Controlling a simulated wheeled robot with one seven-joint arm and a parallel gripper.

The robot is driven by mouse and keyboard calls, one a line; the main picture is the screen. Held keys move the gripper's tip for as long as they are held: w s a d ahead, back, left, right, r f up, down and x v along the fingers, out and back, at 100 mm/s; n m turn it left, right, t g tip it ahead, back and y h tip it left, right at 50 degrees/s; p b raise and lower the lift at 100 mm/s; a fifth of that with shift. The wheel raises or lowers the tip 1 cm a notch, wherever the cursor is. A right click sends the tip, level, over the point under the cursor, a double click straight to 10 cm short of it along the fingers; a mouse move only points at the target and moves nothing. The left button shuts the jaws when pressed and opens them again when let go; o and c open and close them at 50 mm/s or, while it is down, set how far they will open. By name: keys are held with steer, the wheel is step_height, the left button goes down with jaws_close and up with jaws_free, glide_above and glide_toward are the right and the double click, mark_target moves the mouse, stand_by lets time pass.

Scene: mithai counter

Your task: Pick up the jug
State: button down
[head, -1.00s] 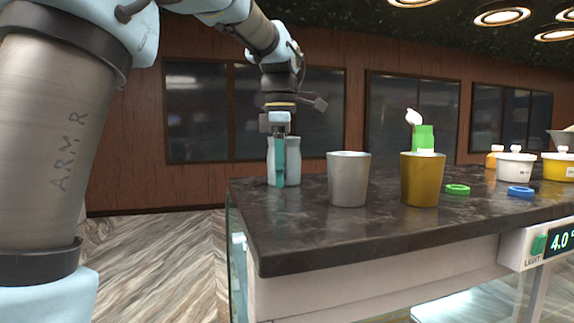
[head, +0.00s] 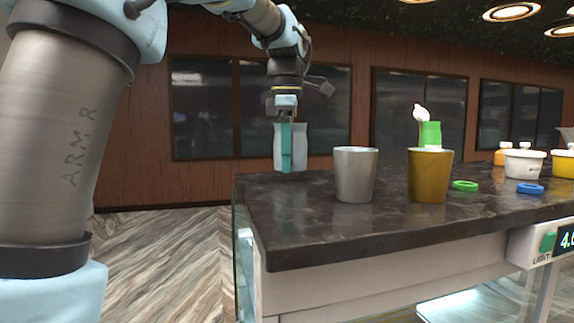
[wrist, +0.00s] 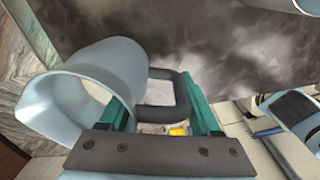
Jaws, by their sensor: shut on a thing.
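The jug (head: 299,146) is pale blue-grey with a waisted body, upright at the far left end of the counter. Its base appears slightly clear of the top. My gripper (head: 286,162), with teal fingers, is in front of it in the head view and hides part of its body. In the wrist view the jug (wrist: 62,105) shows its open mouth at the left, and its dark looped handle (wrist: 160,112) lies between my teal fingers. My gripper is shut on this handle.
On the dark counter (head: 300,225), a grey metal cup (head: 355,176) and a gold cup (head: 429,178) stand right of the jug. Further right are a green ring (head: 465,185), a blue ring (head: 530,188) and white tubs (head: 523,163). The left counter edge is close.

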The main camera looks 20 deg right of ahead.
steer(key=shift+r, duration=3.9)
